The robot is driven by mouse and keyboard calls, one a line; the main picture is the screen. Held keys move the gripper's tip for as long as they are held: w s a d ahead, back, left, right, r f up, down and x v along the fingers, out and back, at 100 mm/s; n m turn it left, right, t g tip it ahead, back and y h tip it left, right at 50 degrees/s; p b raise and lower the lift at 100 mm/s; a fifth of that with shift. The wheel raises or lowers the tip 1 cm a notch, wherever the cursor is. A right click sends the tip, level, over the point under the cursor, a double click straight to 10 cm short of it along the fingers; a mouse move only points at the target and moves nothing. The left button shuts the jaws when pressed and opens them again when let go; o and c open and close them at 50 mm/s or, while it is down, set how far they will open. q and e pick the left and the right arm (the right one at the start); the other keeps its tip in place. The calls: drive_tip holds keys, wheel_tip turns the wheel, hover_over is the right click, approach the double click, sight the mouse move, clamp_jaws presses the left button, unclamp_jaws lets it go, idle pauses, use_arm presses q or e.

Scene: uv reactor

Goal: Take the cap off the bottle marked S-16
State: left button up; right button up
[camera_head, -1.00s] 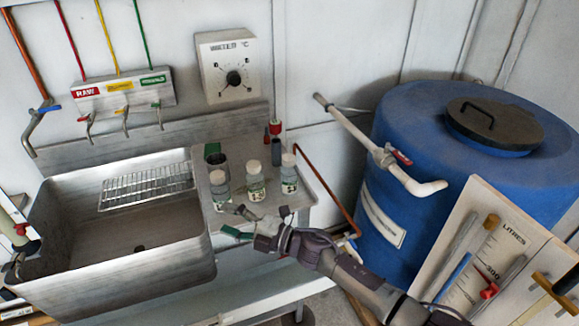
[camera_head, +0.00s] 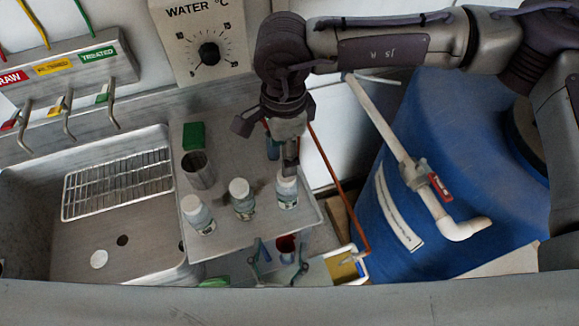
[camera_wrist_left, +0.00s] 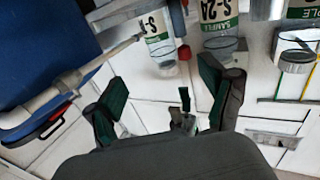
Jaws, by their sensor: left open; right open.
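Three clear bottles with white caps stand upright on the steel board beside the sink: a left one (camera_head: 198,215), a middle one (camera_head: 243,199) and a right one (camera_head: 287,189). Their labels are not readable in the head view. In the left wrist view one label starts "S-1" (camera_wrist_left: 155,25), partly cut off, and its neighbour reads S-2A (camera_wrist_left: 218,22). My right gripper (camera_head: 289,160) is open, pointing down at the right bottle's cap; contact is unclear. My left gripper (camera_head: 283,268) is low in front of the board; its green-padded fingers (camera_wrist_left: 160,98) are open and empty.
A green block (camera_head: 193,135) and a metal cup (camera_head: 198,170) stand behind the bottles. The sink (camera_head: 110,235) with a wire rack is at left. A blue drum (camera_head: 455,150) and a white pipe with a red valve (camera_head: 438,187) are at right.

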sight(285, 198)
use_arm(q)
drive_tip(key=w, duration=0.4)
drive_tip(key=w+d, duration=0.1)
drive_tip(key=w, duration=0.9)
drive_tip(key=shift+d+r, duration=0.25)
clamp_jaws()
